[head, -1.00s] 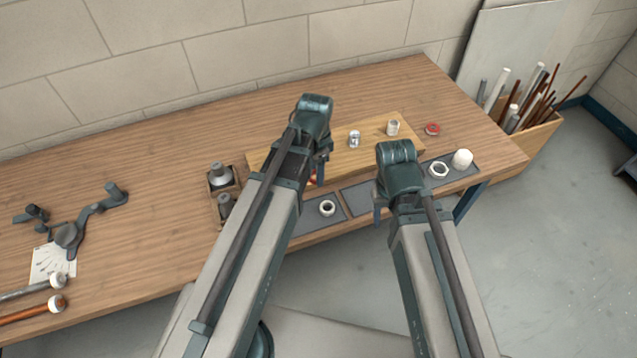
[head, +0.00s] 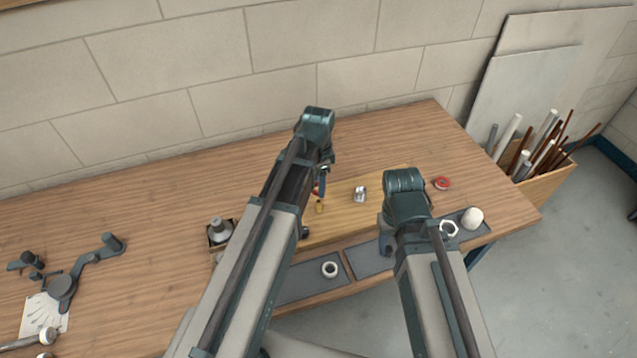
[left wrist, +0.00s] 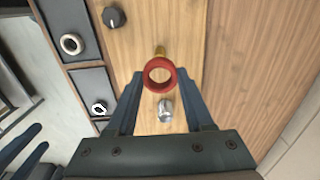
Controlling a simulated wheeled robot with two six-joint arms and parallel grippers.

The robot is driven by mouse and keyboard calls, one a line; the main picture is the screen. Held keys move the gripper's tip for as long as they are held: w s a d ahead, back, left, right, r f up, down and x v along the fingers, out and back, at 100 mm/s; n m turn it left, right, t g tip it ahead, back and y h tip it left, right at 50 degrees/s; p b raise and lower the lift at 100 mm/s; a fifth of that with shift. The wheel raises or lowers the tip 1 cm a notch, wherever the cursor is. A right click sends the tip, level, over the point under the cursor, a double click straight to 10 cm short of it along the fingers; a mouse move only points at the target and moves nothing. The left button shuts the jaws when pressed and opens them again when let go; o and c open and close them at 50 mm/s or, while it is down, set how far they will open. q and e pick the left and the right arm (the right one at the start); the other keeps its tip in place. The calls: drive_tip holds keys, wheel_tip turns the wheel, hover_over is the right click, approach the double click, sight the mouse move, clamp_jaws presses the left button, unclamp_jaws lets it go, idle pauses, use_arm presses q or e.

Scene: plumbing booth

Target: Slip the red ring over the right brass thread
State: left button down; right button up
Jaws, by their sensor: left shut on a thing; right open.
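My left gripper (head: 321,186) is shut on the red ring (left wrist: 160,74), which shows clearly between its fingertips in the left wrist view. A brass thread (head: 320,206) stands on the wooden board (head: 345,222), just below the ring in the head view. In the left wrist view the brass thread (left wrist: 160,51) shows past the ring's far edge; the ring does not appear to be around it. Only one brass thread is visible, and I cannot tell whether it is the right one. My right gripper (head: 387,244) is open over the front mats, partly hidden by its own arm.
A chrome fitting (head: 360,194) stands on the board close to the ring. A white ring (head: 330,269), a white nut (head: 449,228) and a white cap (head: 474,217) lie along the front. A red roll (head: 441,183) lies at the right. The back of the table is clear.

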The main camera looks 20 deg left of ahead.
sight(318, 202)
use_arm(q)
drive_tip(key=shift+f+b, duration=3.25)
drive_tip(key=shift+f, duration=0.1)
drive_tip(key=shift+c, duration=1)
unclamp_jaws()
drive_tip(key=shift+o, duration=0.3)
drive_tip(key=shift+o, duration=0.7)
drive_tip(key=shift+r, duration=0.1)
